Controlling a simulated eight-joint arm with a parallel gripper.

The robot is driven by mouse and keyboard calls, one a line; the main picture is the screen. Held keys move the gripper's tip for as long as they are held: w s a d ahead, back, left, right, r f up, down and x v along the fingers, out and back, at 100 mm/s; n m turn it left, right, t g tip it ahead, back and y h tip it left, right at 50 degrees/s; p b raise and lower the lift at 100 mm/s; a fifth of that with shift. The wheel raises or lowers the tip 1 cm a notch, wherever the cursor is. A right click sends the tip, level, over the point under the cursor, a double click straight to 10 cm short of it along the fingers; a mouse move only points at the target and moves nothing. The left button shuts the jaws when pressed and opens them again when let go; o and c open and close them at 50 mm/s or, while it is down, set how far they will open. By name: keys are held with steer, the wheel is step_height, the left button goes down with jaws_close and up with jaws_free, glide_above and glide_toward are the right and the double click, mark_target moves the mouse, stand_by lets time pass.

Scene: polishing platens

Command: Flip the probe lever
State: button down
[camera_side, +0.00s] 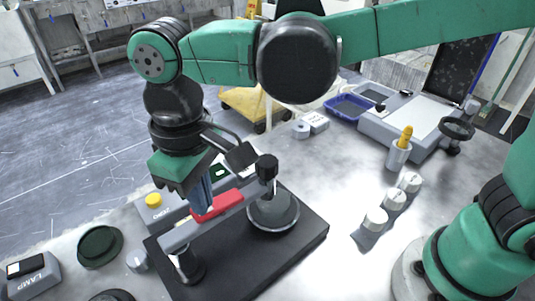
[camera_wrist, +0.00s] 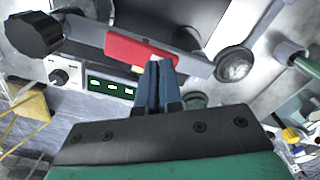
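A grey bar (camera_side: 181,237) reaches across the black base plate from a post with a black knob (camera_side: 267,165). A red piece (camera_side: 216,206) sits along the bar; it also shows in the wrist view (camera_wrist: 128,48). I take this red piece for the probe lever, but no label shows it. My gripper (camera_side: 206,208) points down beside the red piece, its blue fingers close to it. In the wrist view the fingertips (camera_wrist: 158,62) are together at the red piece's edge, by a small pale tip. Whether they touch it is unclear.
A control box with a yellow button (camera_side: 153,200) stands behind the bar. Several white cylinders (camera_side: 394,199) and a cup with a yellow-handled tool (camera_side: 398,152) stand to the right. A dark green disc (camera_side: 99,246) lies at left. The table between the base plate and cylinders is clear.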

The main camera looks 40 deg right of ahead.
steer(key=shift+f, duration=0.2)
steer(key=shift+r, duration=3.55)
steer(key=d+f+m+t, duration=0.3)
steer(key=d, duration=0.8)
steer(key=d+f+m+t, duration=0.3)
steer(key=d+f+t, duration=0.1)
steer(key=d, duration=0.7)
steer(key=shift+s+d, duration=0.15)
steer(key=shift+d, duration=0.1)
